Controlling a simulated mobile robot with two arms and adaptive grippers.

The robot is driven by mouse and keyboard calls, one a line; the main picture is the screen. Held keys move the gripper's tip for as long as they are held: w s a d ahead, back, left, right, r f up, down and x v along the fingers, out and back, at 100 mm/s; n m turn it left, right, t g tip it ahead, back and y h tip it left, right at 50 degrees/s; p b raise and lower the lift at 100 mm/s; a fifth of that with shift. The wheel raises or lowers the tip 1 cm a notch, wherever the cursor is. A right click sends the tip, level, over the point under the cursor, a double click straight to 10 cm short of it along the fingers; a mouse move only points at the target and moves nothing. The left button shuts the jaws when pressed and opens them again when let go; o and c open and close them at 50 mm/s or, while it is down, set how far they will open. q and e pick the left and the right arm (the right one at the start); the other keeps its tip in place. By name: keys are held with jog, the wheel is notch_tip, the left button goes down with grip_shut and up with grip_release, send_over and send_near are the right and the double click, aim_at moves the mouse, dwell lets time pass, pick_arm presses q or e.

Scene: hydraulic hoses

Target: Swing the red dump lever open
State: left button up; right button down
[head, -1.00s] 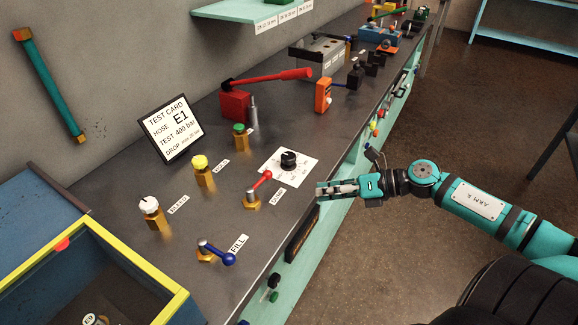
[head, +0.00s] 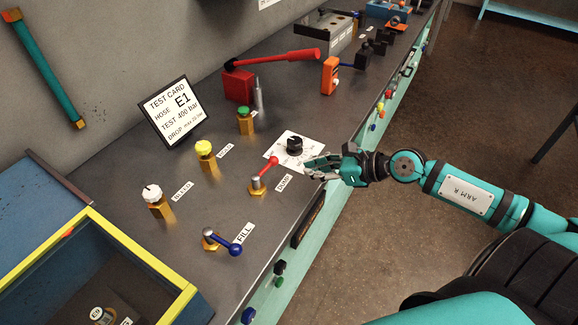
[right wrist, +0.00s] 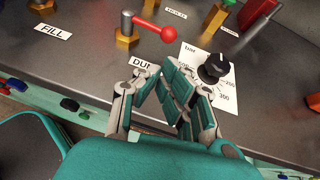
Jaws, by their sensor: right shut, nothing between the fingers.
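The red dump lever (head: 264,173) has a red ball end on a short arm over a brass valve, behind the DUMP label (head: 284,183). In the right wrist view the lever's red ball (right wrist: 167,35) points right from its grey post, with the label partly hidden by my fingers. My right gripper (head: 318,168) is shut and empty, at the bench's front edge to the right of the lever and apart from it. Its fingers also show in the right wrist view (right wrist: 170,90), in front of the ball. My left gripper is out of view.
The black dial knob (head: 294,146) on a white card stands just beyond my right fingers. The blue FILL lever (head: 235,249) is nearer on the bench. Yellow (head: 205,154), green (head: 245,120) and white (head: 152,193) knobs stand behind. A yellow-rimmed crate (head: 136,247) is at left.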

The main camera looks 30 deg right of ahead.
aim_at(265, 172)
jog(key=shift+x, duration=1.2)
jog(key=w+a, duration=0.1)
jog(key=w+a+p, duration=0.1)
jog(key=shift+w+f, duration=0.25)
jog(key=shift+w, duration=0.05)
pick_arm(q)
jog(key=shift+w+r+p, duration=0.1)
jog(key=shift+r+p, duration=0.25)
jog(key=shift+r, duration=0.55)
pick_arm(e)
jog(key=shift+w+a+f, duration=0.3)
jog(key=shift+w+a, duration=0.1)
jog(key=shift+w, duration=0.05)
jog(key=shift+w+a+r, duration=0.15)
jog(key=shift+w, duration=0.4)
jog(key=shift+w+f, duration=0.1)
jog(key=shift+f, duration=0.1)
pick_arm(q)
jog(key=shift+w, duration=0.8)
